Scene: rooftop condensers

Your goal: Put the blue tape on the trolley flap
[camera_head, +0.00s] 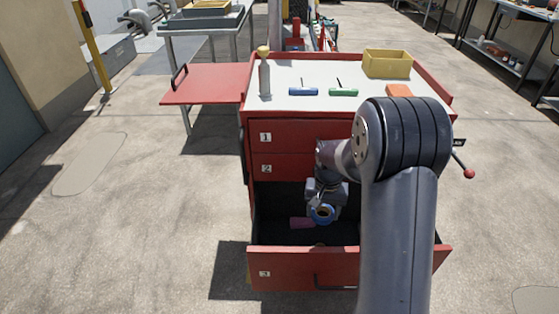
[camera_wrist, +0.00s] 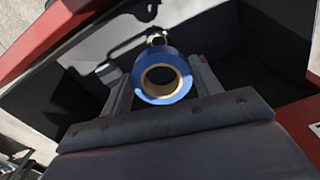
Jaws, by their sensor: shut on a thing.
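The blue tape (camera_head: 322,214) is a roll with a tan core, held by my gripper (camera_head: 322,204) inside the open bottom drawer (camera_head: 300,268) of the red trolley (camera_head: 285,135). In the wrist view the blue tape (camera_wrist: 162,78) sits between the two fingers of my gripper (camera_wrist: 160,85), which are shut on it. The trolley flap (camera_head: 205,84) is a red panel with a black handle, raised level at the trolley's left side. Its top looks empty.
The trolley top (camera_head: 310,98) carries a bottle (camera_head: 265,75), a blue tool (camera_head: 303,91), a green tool (camera_head: 343,92), a yellow bin (camera_head: 386,63) and an orange block (camera_head: 398,90). A pink item (camera_head: 301,223) lies in the drawer. Open floor lies left of the trolley.

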